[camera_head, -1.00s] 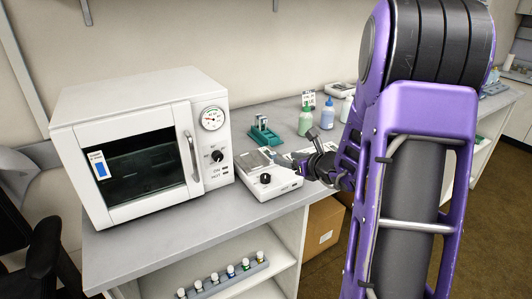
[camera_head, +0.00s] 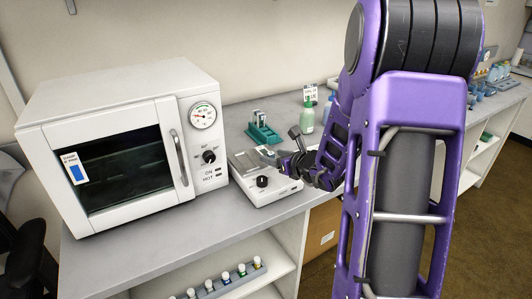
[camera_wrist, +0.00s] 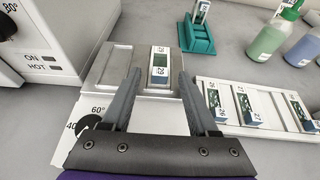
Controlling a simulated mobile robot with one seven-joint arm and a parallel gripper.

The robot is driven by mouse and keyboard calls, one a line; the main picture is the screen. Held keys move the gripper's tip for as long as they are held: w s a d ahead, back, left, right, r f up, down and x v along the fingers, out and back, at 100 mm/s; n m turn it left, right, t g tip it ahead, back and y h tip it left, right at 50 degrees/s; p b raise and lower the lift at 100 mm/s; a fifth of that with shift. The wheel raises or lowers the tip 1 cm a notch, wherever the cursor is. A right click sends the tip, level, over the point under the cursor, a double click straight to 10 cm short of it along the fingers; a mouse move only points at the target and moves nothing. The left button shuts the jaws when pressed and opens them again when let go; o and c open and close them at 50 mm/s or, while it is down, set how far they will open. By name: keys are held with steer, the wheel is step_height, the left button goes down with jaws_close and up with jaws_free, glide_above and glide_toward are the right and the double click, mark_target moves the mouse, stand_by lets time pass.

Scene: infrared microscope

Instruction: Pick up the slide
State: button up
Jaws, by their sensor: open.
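In the wrist view my gripper (camera_wrist: 160,74) is open, one finger on each side of the slide's near end. The fingers look apart from the slide; their height above the plate is hard to tell. In the head view the heater (camera_head: 264,195) stands right of the white oven, with my gripper (camera_head: 280,160) over its right part. The slide is not clear there.
A rack with several labelled slides (camera_wrist: 247,106) lies right of my gripper. A green holder (camera_wrist: 199,38) with an upright slide stands behind. Green (camera_wrist: 265,38) and blue (camera_wrist: 302,48) bottles stand back right. The white oven (camera_head: 115,150) is close on the left.

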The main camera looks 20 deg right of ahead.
steer(key=shift+w, duration=0.1)
steer(key=shift+c, duration=0.2)
jaws_close()
